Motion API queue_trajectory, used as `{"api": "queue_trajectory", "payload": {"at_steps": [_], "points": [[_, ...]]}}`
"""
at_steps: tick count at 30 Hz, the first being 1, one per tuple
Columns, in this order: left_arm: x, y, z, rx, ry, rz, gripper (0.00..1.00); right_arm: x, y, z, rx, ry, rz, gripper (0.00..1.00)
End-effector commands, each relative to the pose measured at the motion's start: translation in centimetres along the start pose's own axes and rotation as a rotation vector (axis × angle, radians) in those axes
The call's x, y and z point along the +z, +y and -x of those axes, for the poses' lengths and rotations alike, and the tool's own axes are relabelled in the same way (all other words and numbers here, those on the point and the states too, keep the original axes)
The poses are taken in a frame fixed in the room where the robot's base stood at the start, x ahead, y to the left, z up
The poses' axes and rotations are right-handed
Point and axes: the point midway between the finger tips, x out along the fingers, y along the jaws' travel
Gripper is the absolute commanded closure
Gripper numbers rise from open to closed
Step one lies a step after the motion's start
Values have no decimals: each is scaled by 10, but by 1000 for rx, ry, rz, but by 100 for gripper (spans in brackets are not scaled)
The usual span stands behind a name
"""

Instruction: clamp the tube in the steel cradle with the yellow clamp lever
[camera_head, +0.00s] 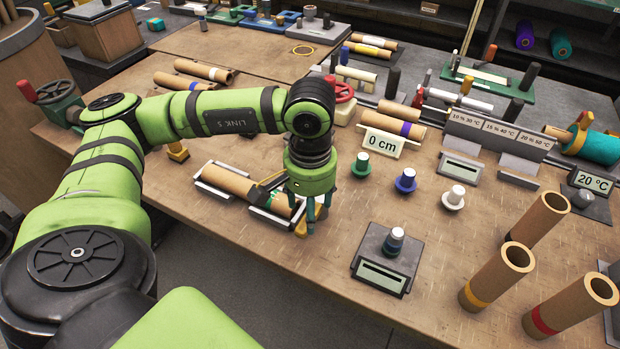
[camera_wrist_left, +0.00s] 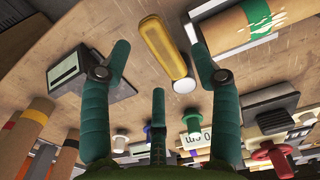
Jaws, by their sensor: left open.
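A brown cardboard tube (camera_head: 228,181) lies in the steel cradle (camera_head: 270,217) at the table's near edge. Its right end is hidden by my left gripper (camera_head: 311,222). In the left wrist view the tube (camera_wrist_left: 225,32) has a green band. The yellow clamp lever (camera_head: 300,228) is mostly hidden behind the fingers. In the left wrist view the yellow lever (camera_wrist_left: 163,46), with a pale round end, lies between the spread fingers of the gripper (camera_wrist_left: 160,58). The gripper is open and points down over it; I see no clear contact. My right gripper is not in view.
A grey device with a capped bottle (camera_head: 383,261) stands right of the gripper. Green (camera_head: 361,165), blue (camera_head: 405,181) and white (camera_head: 454,198) stoppers stand behind it. Three upright tubes (camera_head: 495,275) are at the right. Table around the stoppers is partly free.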

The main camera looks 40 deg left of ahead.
Motion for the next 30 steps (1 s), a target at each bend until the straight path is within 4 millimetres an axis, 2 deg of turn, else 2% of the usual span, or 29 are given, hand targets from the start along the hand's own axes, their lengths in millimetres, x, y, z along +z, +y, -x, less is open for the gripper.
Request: {"api": "queue_trajectory", "payload": {"at_steps": [1, 6, 12, 18, 30], "points": [[-1, 1, 12, 2, 6, 0, 38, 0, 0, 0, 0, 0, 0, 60], [-1, 1, 49, 2, 4, -1, 38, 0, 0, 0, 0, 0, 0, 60], [0, 0, 79, 1, 1, -2, 38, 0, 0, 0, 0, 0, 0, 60], [1, 0, 89, 0, -2, -2, 38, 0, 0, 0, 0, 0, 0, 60], [1, 0, 89, 0, -2, -2, 38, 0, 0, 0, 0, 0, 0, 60]]}}
